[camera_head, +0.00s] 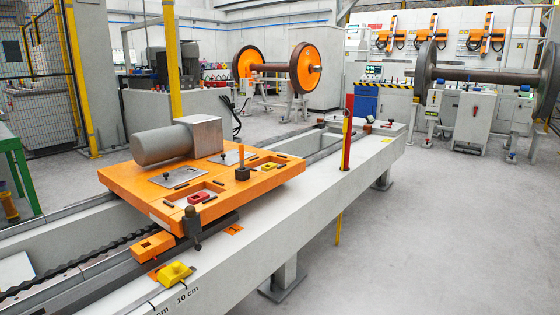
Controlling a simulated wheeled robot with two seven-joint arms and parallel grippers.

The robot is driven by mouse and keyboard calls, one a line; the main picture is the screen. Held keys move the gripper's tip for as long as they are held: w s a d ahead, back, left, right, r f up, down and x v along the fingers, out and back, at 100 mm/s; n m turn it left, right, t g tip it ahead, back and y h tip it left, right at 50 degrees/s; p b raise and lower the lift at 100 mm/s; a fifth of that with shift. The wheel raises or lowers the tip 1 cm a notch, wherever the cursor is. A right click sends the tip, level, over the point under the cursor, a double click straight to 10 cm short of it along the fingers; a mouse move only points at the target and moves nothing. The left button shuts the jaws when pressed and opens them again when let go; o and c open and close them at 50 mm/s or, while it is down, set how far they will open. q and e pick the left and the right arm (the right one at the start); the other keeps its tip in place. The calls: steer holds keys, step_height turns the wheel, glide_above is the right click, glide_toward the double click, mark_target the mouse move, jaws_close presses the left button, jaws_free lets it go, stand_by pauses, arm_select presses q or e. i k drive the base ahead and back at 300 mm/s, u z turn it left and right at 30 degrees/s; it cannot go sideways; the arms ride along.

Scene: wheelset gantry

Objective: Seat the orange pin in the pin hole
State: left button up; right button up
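A thin orange pin (241,154) stands upright at a small dark block (243,173) on top of the orange carriage plate (125,180). I cannot tell how deep its lower end sits in the block. No pin hole can be made out clearly at this size. Neither of my grippers is in view.
A grey motor (162,146) sits on the plate, with a red block (199,197) and a yellow block (268,166) in recesses. An orange block (152,246) and yellow piece (174,273) lie nearer. A red-yellow post (347,132) rises beside the white beam (290,215).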

mark_target(191, 140)
steer(key=z, duration=0.65)
steer(key=i, duration=0.75)
steer(key=z, duration=0.2)
